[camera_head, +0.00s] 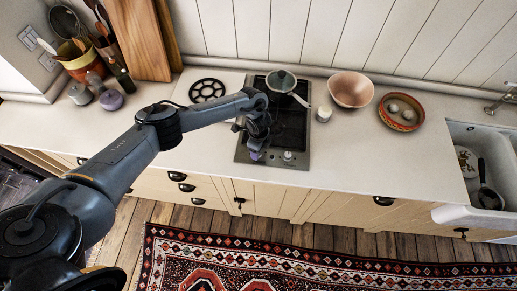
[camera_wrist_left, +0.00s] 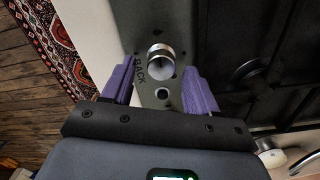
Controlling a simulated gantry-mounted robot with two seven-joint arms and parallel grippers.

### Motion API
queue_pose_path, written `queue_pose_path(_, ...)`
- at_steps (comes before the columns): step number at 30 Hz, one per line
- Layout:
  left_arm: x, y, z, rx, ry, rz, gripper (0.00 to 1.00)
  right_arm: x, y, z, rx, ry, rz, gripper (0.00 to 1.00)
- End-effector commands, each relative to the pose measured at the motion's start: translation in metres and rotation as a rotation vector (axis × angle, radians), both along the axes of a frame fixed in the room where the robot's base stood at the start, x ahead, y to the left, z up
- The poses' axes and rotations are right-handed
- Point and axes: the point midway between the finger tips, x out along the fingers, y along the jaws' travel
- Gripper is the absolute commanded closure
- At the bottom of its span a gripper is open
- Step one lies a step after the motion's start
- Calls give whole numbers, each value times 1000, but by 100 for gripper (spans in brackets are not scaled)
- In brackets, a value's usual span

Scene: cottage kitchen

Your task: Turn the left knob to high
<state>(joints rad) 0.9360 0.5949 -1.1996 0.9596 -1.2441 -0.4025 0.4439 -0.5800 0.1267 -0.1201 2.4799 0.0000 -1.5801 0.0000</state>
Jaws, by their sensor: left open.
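The cooktop (camera_head: 243,148) is a dark panel set in the pale counter, with its knobs along the front edge. In the left wrist view the left knob (camera_wrist_left: 160,56) is a silver cylinder just ahead of and between the purple fingers of my open left gripper (camera_wrist_left: 159,74). The fingers appear apart from it. The label "BACK" is printed beside it. The right knob (camera_head: 288,155) shows uncovered in the head view. My right gripper is not in view.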

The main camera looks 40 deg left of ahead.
Motion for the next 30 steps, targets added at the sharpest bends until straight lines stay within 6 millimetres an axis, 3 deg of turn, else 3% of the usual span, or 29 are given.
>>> queue_pose_path(18,2,1,94,1,-5,-2,41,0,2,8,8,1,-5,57)
queue_pose_path(30,0,0,104,0,-1,0,41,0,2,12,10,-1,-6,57)
